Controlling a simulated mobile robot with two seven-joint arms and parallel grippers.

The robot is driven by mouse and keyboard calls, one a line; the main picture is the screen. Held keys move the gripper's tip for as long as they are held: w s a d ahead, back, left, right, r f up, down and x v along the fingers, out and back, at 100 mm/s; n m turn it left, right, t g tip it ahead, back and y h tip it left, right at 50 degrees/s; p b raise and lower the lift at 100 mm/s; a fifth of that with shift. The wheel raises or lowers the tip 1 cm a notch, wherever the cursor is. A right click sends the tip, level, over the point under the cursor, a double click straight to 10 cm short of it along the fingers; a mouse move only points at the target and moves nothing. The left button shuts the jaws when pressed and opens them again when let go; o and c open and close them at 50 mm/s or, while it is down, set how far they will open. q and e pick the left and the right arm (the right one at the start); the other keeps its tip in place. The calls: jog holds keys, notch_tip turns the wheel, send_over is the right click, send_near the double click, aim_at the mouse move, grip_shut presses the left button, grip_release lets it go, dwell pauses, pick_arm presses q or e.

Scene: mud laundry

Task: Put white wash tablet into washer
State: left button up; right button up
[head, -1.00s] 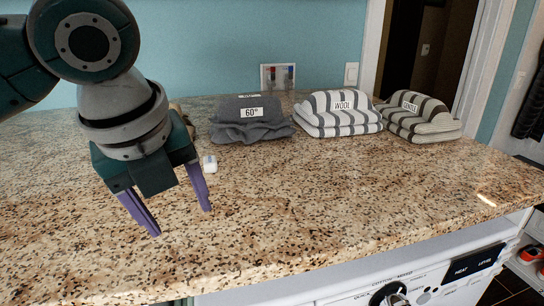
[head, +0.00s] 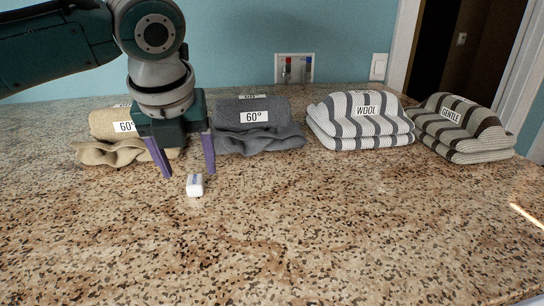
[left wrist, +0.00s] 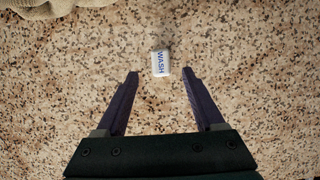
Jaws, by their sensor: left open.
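The white wash tablet (head: 195,186) lies on the granite counter, clear of the folded towels. In the left wrist view the tablet (left wrist: 160,63) shows the word WASH and sits just beyond the fingertips, roughly centred between them. My left gripper (head: 189,174) is open and empty, its two purple fingers pointing down above the counter near the tablet; it also shows in the left wrist view (left wrist: 161,73). The washer is out of clear view now. My right gripper is not in view.
A beige towel (head: 92,153) and a dark grey towel (head: 262,139) marked 60° lie behind the gripper. Striped towels marked WOOL (head: 360,136) and GENTLE (head: 462,143) lie farther right. The front of the counter (head: 270,245) is clear.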

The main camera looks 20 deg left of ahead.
aim_at(195, 180)
pick_arm(q)
jog(key=shift+x, duration=2.2)
jog(key=shift+w+r, duration=0.15)
jog(key=shift+w, duration=0.05)
grip_shut()
